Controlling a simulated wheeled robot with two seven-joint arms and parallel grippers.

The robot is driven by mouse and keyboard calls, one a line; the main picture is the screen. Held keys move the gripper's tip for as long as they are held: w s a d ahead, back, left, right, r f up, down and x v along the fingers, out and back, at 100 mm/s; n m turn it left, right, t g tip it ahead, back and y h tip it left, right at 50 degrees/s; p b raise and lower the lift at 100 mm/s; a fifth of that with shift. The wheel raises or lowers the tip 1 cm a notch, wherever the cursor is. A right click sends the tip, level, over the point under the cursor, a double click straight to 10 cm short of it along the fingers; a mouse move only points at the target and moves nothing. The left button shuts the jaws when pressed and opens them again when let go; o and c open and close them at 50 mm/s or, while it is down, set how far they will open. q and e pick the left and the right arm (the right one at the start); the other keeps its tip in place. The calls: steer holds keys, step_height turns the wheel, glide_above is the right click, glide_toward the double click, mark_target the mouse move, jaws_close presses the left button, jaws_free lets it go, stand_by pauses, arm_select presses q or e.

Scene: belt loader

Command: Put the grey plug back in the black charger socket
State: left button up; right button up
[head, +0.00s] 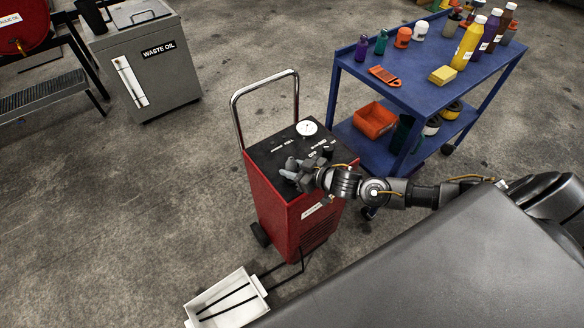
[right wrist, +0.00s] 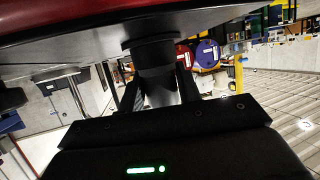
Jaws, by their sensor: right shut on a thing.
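The red charger (head: 285,200) stands on the floor with a black top panel (head: 268,148). My right gripper (head: 297,172) is over the front left part of this panel, shut on a grey plug (head: 290,164) that shows only in part. In the right wrist view the fingers (right wrist: 158,92) close around a grey piece, mostly hidden by them. A black round socket (right wrist: 153,52) shows just beyond the fingertips, against the charger's surface. The plug and socket line up closely there; I cannot tell how far one is inside the other. My left gripper is not in view.
A blue cart (head: 425,88) with bottles and tools stands behind and right of the charger. A chrome handle (head: 265,84) rises at the charger's back. A white tray (head: 228,300) lies in front. A grey waste oil bin (head: 150,70) stands back left, with clear floor between.

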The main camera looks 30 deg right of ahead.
steer(key=o, duration=1.3)
steer(key=shift+c, duration=0.2)
steer(key=b+v, duration=0.1)
steer(key=v, duration=1)
steer(key=shift+w, duration=0.1)
